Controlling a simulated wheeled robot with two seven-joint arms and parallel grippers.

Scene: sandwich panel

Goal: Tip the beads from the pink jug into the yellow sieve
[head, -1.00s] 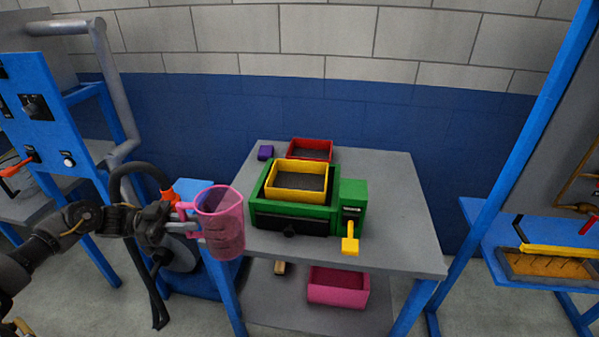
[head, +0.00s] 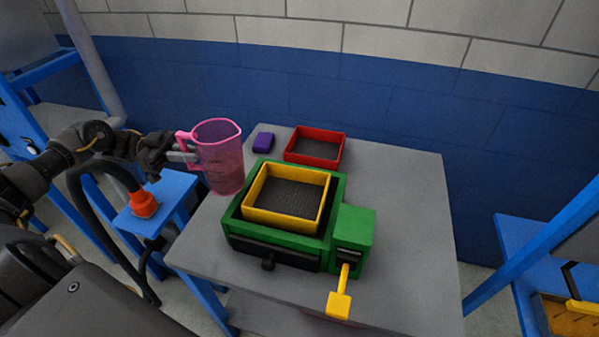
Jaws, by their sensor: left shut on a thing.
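The pink jug (head: 222,165) is see-through and stands upright in my left gripper (head: 188,155), which is shut on its handle at the jug's left side. The jug is at the left edge of the grey table, left of and behind the yellow sieve. I cannot make out the beads inside it clearly. The yellow sieve (head: 250,213) is a square frame with a dark mesh and looks empty. It sits on the green shaker box (head: 290,248). My right gripper does not show.
A red sieve (head: 318,158) and a small purple block (head: 263,142) lie at the back of the grey table (head: 410,220). A yellow lever (head: 340,303) sticks out at the front. The table's right side is clear.

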